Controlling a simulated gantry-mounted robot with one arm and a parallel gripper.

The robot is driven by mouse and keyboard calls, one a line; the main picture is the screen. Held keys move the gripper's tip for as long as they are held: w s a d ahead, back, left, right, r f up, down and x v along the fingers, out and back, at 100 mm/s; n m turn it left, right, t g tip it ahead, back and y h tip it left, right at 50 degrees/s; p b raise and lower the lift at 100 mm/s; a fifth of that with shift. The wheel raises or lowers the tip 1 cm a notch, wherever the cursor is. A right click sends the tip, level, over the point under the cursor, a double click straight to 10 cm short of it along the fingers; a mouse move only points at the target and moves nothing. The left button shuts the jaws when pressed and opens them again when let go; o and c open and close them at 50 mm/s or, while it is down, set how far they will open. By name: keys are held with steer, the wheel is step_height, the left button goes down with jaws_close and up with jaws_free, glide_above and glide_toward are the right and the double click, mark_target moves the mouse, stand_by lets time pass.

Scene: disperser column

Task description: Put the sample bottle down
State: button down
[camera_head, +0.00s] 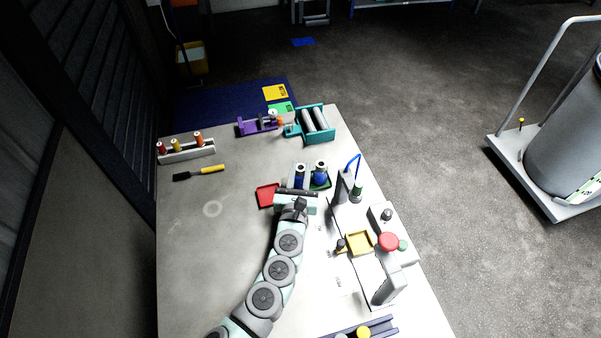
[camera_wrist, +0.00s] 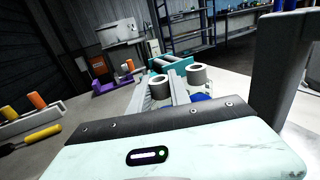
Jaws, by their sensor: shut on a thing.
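My gripper (camera_head: 299,185) is shut on a sample bottle (camera_head: 300,172) with a dark blue body and a pale ring-shaped top. In the wrist view this bottle's top (camera_wrist: 160,87) shows between the two pale fingers; its base is hidden, so I cannot tell whether it touches anything. A second, similar bottle (camera_head: 320,168) is close on its right, upright at the green tray (camera_head: 326,185); it also shows in the wrist view (camera_wrist: 197,74). A red tray (camera_head: 267,194) lies on the table to the left of my gripper, with no bottle in it.
A grey device with a red knob (camera_head: 388,241) and a yellow tray (camera_head: 359,243) stands close on the right. A teal roller unit (camera_head: 316,124) and a purple holder (camera_head: 257,127) are at the back. The table's left middle is clear.

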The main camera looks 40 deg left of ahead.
steer(key=shift+f, duration=0.2)
steer(key=c, duration=1.2)
jaws_free()
steer(key=shift+r, duration=0.15)
steer(key=shift+s+r, duration=0.1)
steer(key=p+v, duration=0.1)
steer(key=v, duration=1.1)
steer(key=shift+p, duration=0.35)
